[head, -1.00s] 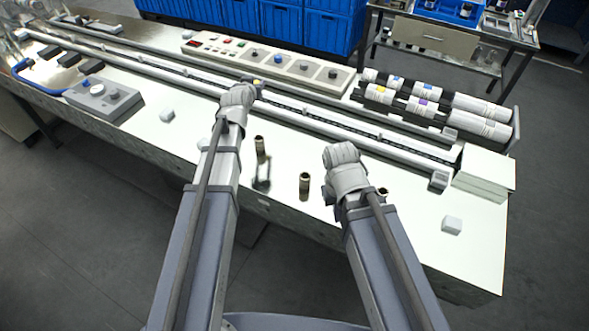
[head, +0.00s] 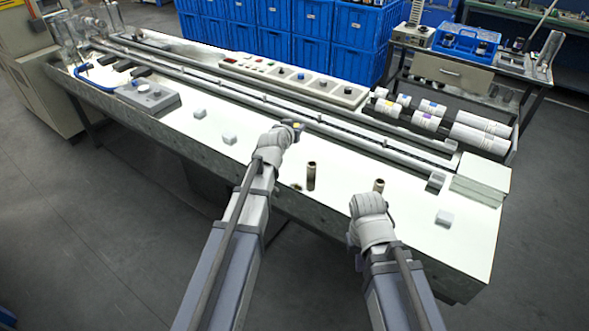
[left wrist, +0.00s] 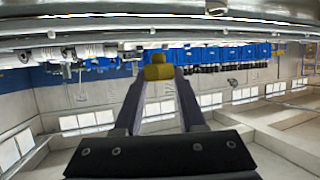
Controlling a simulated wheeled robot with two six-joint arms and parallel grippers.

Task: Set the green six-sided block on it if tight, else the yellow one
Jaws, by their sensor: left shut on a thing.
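My left gripper (head: 294,126) is shut on a yellow block (left wrist: 158,69), which shows between its two fingertips in the left wrist view. In the head view only a little yellow shows at the gripper's tip, by the front edge of the long rails (head: 325,128). The block's exact shape is too small to tell. My right gripper (head: 368,207) is over the front of the bench at the right; its fingers are hidden behind its wrist. I see no green block.
Short dark metal cylinders stand upright on the bench, one (head: 311,176) between my arms and one (head: 379,185) just behind my right gripper. Small pale cubes (head: 230,138) lie about. A button panel (head: 292,82) and printed rolls (head: 425,121) are behind the rails.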

